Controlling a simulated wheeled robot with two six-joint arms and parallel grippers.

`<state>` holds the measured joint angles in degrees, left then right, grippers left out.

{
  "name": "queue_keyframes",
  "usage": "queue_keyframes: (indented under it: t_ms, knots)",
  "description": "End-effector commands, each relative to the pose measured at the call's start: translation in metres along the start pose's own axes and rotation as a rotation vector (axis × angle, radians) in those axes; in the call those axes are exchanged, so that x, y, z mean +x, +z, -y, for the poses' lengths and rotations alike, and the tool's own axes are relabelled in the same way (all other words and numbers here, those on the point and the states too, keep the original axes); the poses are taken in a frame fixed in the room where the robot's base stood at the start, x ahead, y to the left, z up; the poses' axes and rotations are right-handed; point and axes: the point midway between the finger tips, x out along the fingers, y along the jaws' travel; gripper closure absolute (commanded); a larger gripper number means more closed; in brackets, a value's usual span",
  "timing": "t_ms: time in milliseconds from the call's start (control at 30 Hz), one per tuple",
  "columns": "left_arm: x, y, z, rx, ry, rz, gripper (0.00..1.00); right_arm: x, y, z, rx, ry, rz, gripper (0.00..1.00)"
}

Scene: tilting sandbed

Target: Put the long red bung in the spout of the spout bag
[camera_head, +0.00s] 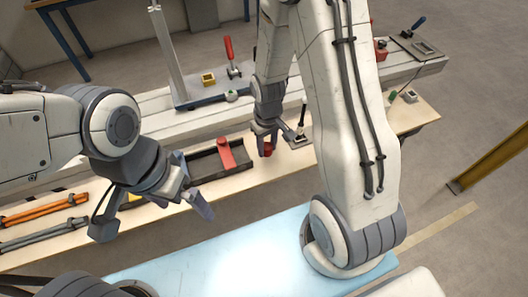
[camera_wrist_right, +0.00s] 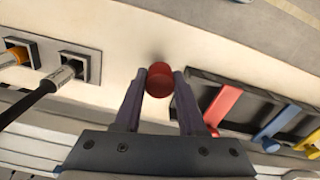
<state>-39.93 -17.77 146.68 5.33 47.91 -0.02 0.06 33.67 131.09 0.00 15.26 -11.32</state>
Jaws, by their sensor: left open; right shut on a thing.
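The red bung (camera_head: 267,149) is between the fingers of my right gripper (camera_head: 265,138), low over the wooden bench. In the right wrist view my right gripper (camera_wrist_right: 160,74) is shut on this round red bung (camera_wrist_right: 159,82), which is seen nearly end-on, so its length cannot be told. My left gripper (camera_head: 198,192) is open and empty, in front of the bench and left of the bung. I cannot make out the spout bag or its spout in either view.
A dark tray (camera_head: 203,178) with a red strip-like piece (camera_head: 227,153) lies left of the bung. Orange bars (camera_head: 45,210) lie at the far left. A metal rail (camera_head: 140,127) runs behind.

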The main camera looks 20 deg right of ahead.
Motion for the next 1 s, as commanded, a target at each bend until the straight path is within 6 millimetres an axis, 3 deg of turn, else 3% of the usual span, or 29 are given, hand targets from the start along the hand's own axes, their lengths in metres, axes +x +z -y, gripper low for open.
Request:
queue_keyframes:
  t_ms: [167, 433, 867, 900, 1000]
  knots:
    - [-0.003, 0.000, 0.000, 0.000, 0.000, 0.000, 0.00, 0.010, -0.007, 0.005, 0.000, 0.000, 0.003, 1.00]
    - [-0.008, -0.001, -0.001, 0.000, 0.000, 0.000, 0.00, 0.043, -0.007, 0.005, 0.000, 0.000, 0.002, 1.00]
    - [-0.004, 0.000, 0.000, 0.000, 0.000, 0.000, 0.00, 0.050, -0.007, 0.004, 0.000, 0.000, 0.000, 1.00]
    - [-0.005, 0.000, 0.000, 0.000, 0.000, 0.000, 0.00, 0.049, -0.007, 0.004, 0.000, 0.000, -0.001, 0.49]
    - [-0.005, 0.000, 0.000, 0.000, 0.000, 0.000, 0.00, 0.049, -0.007, 0.004, 0.000, 0.000, 0.000, 0.48]
